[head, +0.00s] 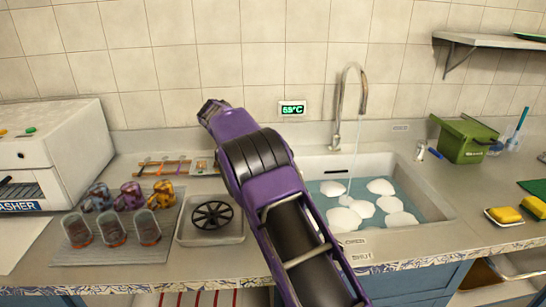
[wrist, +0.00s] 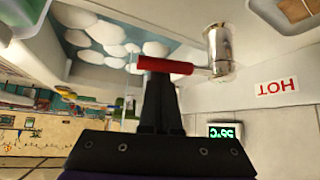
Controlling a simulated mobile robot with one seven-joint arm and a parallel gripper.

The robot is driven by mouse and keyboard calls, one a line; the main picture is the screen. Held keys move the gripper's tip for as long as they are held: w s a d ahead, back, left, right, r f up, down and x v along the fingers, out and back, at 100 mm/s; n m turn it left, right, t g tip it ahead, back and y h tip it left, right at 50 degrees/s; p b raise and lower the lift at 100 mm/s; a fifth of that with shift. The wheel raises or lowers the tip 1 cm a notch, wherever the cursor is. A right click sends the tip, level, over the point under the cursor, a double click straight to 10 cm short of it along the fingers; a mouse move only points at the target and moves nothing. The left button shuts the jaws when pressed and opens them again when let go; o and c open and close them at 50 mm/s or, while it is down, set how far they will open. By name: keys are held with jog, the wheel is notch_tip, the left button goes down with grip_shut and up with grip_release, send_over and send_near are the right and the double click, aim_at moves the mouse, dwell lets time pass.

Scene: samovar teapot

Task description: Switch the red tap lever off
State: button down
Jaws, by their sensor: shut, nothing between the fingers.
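The red tap lever (wrist: 166,66) shows in the wrist view, sticking out sideways from a chrome tap body (wrist: 219,52). My gripper (wrist: 158,80) is shut, with its black fingertips right at the lever; whether they touch it I cannot tell. Nothing shows between the fingers. In the head view the lever and my fingers are not visible, and my purple arm covers the area left of the sink. A tall curved faucet (head: 339,110) stands behind the sink (head: 440,207), and a thin stream of water (head: 350,160) falls from it.
The sink holds water and several foam-like white mounds (head: 363,208). A HOT label (wrist: 276,87) and a green temperature display (head: 292,108) are on the wall side. Several glasses (head: 112,229) stand left on a mat. A green bin (head: 465,140) stands right.

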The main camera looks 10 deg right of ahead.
jog(key=shift+a, duration=0.7)
jog(key=d+r, duration=0.1)
jog(key=d, duration=0.3)
jog(key=a+r+p, duration=0.2)
jog(key=a+r, duration=0.4)
jog(key=r, duration=0.1)
jog(key=shift+a, duration=0.3)
jog(key=shift+r, duration=0.15)
